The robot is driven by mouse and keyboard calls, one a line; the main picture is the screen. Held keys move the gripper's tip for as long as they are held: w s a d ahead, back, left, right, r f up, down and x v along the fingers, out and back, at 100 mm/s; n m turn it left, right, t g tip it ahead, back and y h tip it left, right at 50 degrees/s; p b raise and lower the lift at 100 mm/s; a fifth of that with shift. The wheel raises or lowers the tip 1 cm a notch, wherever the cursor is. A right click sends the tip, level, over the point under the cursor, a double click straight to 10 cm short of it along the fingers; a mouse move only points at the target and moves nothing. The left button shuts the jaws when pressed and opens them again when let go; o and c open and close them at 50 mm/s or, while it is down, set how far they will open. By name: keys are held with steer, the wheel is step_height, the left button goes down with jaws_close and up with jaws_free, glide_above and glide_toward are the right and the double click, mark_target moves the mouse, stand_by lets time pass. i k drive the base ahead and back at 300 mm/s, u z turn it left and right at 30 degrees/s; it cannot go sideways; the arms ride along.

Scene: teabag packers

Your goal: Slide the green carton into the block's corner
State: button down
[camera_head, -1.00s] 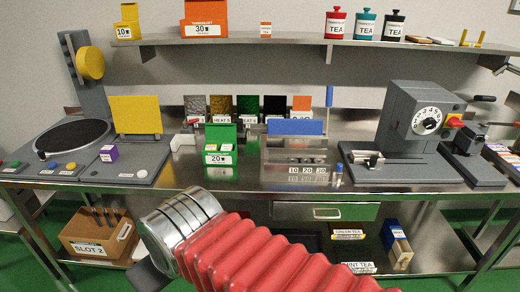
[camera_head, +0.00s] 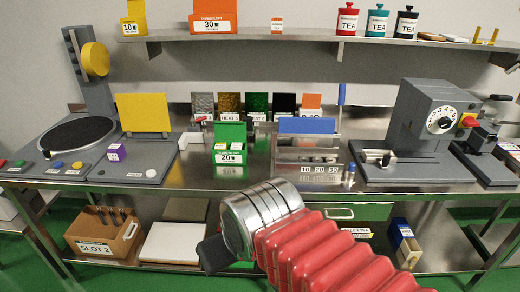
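The green carton (camera_head: 230,153), labelled 20, stands open-topped on the steel bench, left of the middle, with its green lid raised at the back. A small white block (camera_head: 190,139) sits just left of it, with a gap between them; its corner is too small to make out clearly. My gripper (camera_head: 212,256) shows only as a dark part at the end of my silver wrist, low in front of the bench and below the carton. It is apart from the carton, and its fingers cannot be made out.
A grey machine with a yellow panel (camera_head: 143,113) and a small purple box (camera_head: 116,152) are on the left. A grey stand with a blue bar (camera_head: 306,125) is close right of the carton. A dial machine (camera_head: 430,120) stands farther right. Bench in front of the carton is clear.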

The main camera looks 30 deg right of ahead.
mark_target(236, 158)
steer(key=u, duration=0.05)
steer(key=i, duration=1)
steer(key=z, duration=0.05)
